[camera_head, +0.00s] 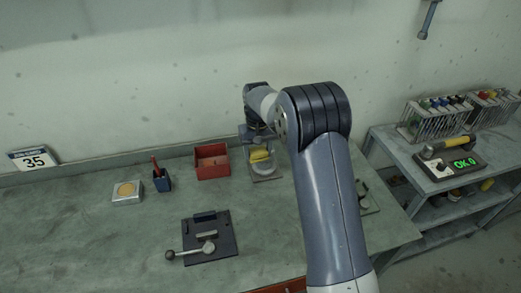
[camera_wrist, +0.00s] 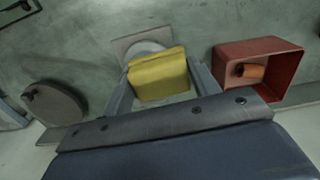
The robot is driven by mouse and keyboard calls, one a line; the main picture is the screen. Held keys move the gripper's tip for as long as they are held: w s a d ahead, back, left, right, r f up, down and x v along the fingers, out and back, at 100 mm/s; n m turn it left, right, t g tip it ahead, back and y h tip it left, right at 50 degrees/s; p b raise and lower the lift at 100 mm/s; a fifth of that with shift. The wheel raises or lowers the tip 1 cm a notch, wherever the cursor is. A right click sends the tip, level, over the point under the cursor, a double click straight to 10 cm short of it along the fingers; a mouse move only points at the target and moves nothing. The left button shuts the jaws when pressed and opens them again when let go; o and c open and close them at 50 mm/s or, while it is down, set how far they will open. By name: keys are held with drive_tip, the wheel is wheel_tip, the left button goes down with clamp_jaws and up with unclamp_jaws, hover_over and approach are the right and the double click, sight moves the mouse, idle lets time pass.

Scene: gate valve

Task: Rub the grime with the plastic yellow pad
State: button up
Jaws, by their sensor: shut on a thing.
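The yellow pad (camera_wrist: 158,76) is between the two fingers of my gripper (camera_wrist: 160,84) in the wrist view, and the gripper is shut on it. In the head view the yellow pad (camera_head: 260,156) shows as a small yellow block below the wrist, at the back of the bench. A grey square plate (camera_wrist: 124,43) with a pale round part (camera_wrist: 146,48) lies under and beyond the pad. The pad covers part of the round part; I cannot tell whether they touch. I cannot make out any grime clearly.
A red open box (camera_head: 212,163) stands just left of the plate; it also shows in the wrist view (camera_wrist: 291,75). The bench's left front is clear.

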drive_tip(key=shift+f, duration=0.15)
wheel_tip(320, 180, up, 6)
drive_tip(key=p, duration=0.4)
idle(0.3)
drive_tip(key=shift+r, duration=1.6)
drive_tip(key=shift+f, duration=0.2)
drive_tip(key=shift+f+b, duration=1.95)
drive_tip(key=shift+f, duration=1.35)
drive_tip(key=shift+f+b, duration=0.55)
drive_tip(key=shift+f, duration=0.45)
